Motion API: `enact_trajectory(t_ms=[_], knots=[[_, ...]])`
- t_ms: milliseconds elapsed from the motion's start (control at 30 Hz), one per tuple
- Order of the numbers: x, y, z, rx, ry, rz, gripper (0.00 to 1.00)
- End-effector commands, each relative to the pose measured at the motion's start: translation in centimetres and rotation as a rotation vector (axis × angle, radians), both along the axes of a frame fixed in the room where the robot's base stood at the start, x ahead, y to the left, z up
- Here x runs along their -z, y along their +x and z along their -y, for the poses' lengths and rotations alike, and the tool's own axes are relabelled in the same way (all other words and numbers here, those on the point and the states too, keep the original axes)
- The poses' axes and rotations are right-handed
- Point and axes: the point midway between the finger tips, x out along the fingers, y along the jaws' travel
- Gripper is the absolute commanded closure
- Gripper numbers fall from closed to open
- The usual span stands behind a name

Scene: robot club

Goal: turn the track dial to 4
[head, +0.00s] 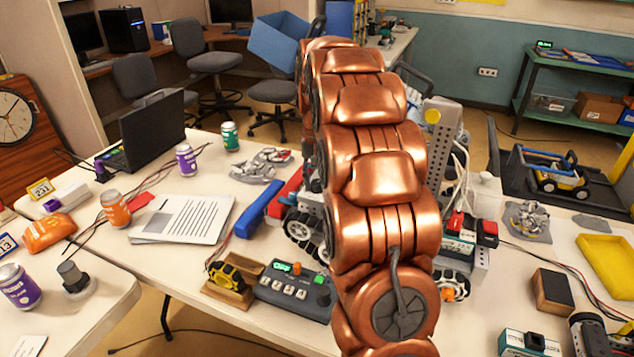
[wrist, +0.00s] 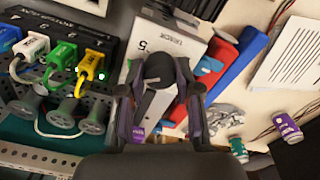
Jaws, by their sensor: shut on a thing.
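In the wrist view, a dark round dial (wrist: 158,68) sits on a pale grey box (wrist: 172,38). The figure 5 is printed beside the dial, with small lettering to its right. Other marks are hidden by the dial and my fingers, and I cannot tell the exact setting. My gripper (wrist: 159,88) has one finger on each side of the dial and is shut on it. A grey bar-like part shows between the fingers. In the head view, my copper arm hides the dial and my gripper.
White, green and yellow plugs (wrist: 62,62) with cables crowd the left of the wrist view. A blue bar (head: 258,208) and a red bar (wrist: 204,72) lie close by. A button panel (head: 292,290) stands at the table's front; a laptop (head: 147,135) stands farther left.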

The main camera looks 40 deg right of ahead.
Motion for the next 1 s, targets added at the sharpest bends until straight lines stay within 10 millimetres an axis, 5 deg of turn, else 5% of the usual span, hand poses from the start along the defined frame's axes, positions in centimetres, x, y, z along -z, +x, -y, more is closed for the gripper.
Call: enact_trajectory(t_ms=[533, 567, 800, 1000], knots=[[-0.06, 0.03, 0.01, 0.027, -0.001, 0.002, 1.0], [-0.05, 0.02, 0.01, 0.027, -0.001, 0.001, 0.66], [-0.03, 0.01, 0.01, 0.027, 0.0, 0.0, 0.41], [-0.02, 0.0, 0.0, 0.027, 0.0, 0.0, 0.41]])
